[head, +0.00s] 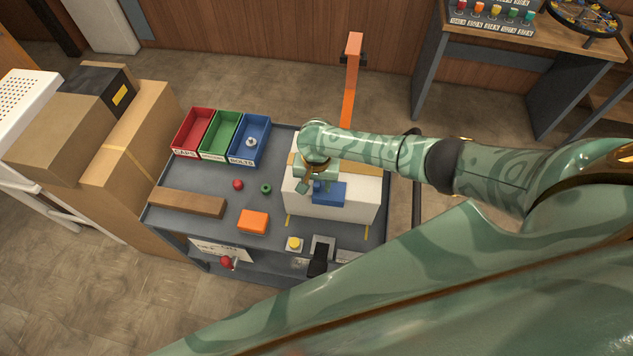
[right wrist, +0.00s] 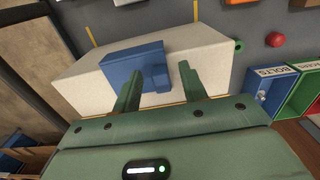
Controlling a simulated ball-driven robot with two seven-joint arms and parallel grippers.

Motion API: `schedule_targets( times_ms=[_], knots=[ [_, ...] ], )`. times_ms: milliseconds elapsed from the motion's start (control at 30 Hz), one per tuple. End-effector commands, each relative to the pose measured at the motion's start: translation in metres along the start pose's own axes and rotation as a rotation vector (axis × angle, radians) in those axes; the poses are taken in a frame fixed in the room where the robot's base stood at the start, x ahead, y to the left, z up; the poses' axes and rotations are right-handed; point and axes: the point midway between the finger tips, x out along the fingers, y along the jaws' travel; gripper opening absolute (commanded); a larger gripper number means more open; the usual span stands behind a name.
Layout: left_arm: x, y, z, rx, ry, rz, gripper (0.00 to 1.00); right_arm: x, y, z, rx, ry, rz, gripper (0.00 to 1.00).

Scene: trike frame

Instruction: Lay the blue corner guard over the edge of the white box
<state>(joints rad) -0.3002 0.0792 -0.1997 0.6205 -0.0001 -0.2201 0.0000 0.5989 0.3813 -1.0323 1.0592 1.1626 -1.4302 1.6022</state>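The white box (head: 352,212) stands on the right part of the grey bench top. The blue corner guard (head: 330,194) rests at the box's front top edge, with a small upright tab. It also shows in the right wrist view (right wrist: 125,62). My right gripper (head: 308,188) is over the box at the guard. In the right wrist view its two fingers (right wrist: 158,88) stand apart, one on each side of the tab, with a gap showing at the right finger. The fit of the guard's underside on the edge is hidden. My left gripper is not in view.
Red (head: 192,131), green (head: 220,135) and blue (head: 250,140) bins stand at the back left of the bench. A brown bar (head: 187,202), an orange block (head: 253,221), a red ball (head: 238,184) and a green ring (head: 266,188) lie left of the box. An orange post (head: 350,85) rises behind.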

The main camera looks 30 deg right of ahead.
Motion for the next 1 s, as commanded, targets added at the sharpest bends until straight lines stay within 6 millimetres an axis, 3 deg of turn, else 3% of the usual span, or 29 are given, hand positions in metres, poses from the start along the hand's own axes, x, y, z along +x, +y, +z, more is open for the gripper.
schedule_targets(
  times_ms=[167,267,700,833,1000],
  knots=[
    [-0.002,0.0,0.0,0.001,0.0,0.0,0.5,-0.003,0.0,0.0,0.0,0.0,0.0,0.43],
    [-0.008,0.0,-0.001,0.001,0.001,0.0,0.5,-0.015,0.0,0.0,-0.001,-0.001,-0.001,0.43],
    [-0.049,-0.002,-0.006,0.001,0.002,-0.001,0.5,-0.128,0.0,-0.001,-0.002,0.002,-0.002,0.43],
    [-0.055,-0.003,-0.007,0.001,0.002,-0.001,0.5,-0.15,0.0,-0.001,-0.001,0.002,0.0,0.43],
    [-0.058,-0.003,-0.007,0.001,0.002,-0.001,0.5,-0.162,0.0,0.0,0.0,0.0,0.0,0.43]
  ],
)
